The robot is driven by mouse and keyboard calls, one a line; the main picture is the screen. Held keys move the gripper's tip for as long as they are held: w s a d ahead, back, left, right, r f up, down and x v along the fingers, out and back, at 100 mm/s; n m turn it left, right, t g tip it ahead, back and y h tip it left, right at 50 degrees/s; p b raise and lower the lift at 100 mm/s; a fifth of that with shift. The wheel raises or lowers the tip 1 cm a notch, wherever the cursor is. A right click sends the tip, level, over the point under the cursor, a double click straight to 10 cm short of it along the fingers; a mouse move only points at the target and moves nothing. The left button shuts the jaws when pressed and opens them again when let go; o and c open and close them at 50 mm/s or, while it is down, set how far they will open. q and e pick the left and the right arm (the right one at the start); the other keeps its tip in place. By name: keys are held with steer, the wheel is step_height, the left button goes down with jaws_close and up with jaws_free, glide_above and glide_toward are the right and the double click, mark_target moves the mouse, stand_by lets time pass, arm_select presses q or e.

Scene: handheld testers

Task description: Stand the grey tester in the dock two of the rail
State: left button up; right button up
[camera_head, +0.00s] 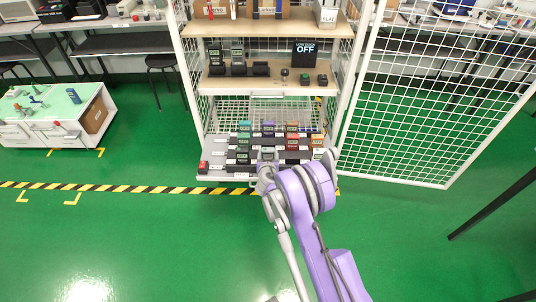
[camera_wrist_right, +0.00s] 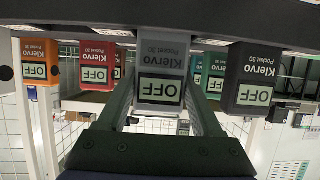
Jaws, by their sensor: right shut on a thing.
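The grey tester (camera_wrist_right: 161,66), marked Klervo Pocket 30 with OFF on its screen, is between the two fingers of my right gripper (camera_head: 268,163). The gripper is shut on it at the front of the low tray (camera_head: 213,151). In the head view the grey tester (camera_head: 268,153) is partly hidden by the gripper. I cannot tell whether it is clear of its holder. A black rail (camera_head: 261,69) of docks stands on the middle shelf. My left gripper is not in view.
In the wrist view an orange tester (camera_wrist_right: 36,62), a red tester (camera_wrist_right: 97,65) and a dark tester (camera_wrist_right: 253,78) are close by. A black OFF sign (camera_head: 305,52) stands right of the rail. White cage uprights and an open mesh door (camera_head: 420,110) flank the shelves.

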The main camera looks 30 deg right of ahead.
steer(key=o, duration=1.5)
steer(key=shift+f, duration=0.15)
steer(key=shift+c, duration=0.2)
